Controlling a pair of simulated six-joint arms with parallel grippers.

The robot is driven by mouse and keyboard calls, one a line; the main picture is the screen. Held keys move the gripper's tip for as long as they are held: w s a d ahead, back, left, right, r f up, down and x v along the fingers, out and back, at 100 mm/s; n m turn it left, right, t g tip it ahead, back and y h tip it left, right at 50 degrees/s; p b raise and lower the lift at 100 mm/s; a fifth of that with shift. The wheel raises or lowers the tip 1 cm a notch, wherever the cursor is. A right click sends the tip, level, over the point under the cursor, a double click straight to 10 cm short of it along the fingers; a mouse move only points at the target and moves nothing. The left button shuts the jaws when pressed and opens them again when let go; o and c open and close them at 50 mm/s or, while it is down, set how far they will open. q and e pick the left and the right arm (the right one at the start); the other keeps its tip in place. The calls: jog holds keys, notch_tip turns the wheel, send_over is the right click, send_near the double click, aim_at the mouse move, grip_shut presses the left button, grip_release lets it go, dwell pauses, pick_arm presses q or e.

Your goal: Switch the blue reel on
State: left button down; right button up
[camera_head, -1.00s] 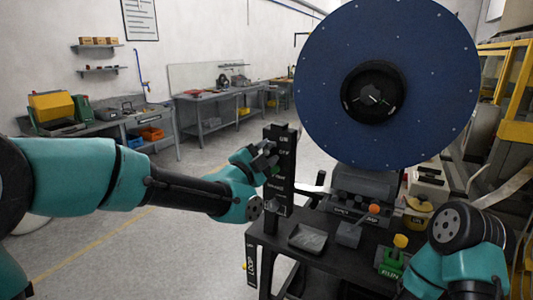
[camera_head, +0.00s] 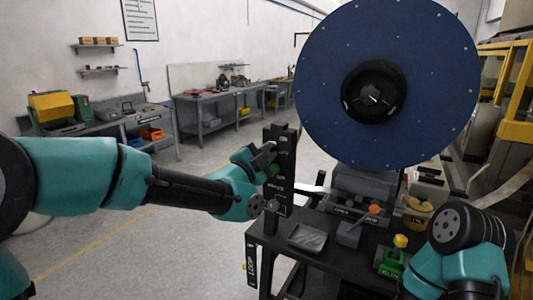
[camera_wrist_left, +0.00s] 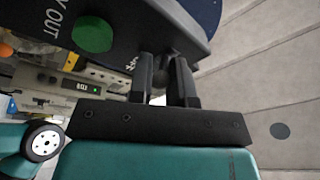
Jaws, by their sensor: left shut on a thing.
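The large blue reel (camera_head: 330,70) with a black hub (camera_head: 374,92) stands upright at the back of the black machine table. A dark upright control post (camera_head: 282,190) stands to its left at the table's edge. My left gripper (camera_head: 266,156) is at the post's upper part. In the left wrist view, its fingers (camera_wrist_left: 166,72) are shut on a small dark switch part at the edge of the dark panel (camera_wrist_left: 135,25); the part is mostly hidden between them. A green button (camera_wrist_left: 92,36) is beside them. My right gripper is out of view.
A shallow grey tray (camera_head: 307,238), an orange-knobbed lever (camera_head: 375,209) and a green block with a yellow knob (camera_head: 391,262) are on the table. Workbenches (camera_head: 205,108) line the far wall. The floor at left is open.

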pick_arm(q)
jog(key=shift+r+g, duration=0.15)
jog(key=shift+g, duration=0.15)
jog(key=shift+a+r+n+g+y, duration=0.1)
jog(key=shift+r+n+g+y, duration=0.35)
jog(key=shift+g+y, duration=0.8)
jog(key=shift+s+r+g, duration=0.1)
jog(key=shift+r+g, duration=0.05)
jog(key=shift+g, duration=0.1)
jog(key=c, duration=1.1)
grip_release()
jog(key=v, duration=1.7)
jog(key=shift+s+a, duration=0.1)
jog(key=shift+a, duration=0.15)
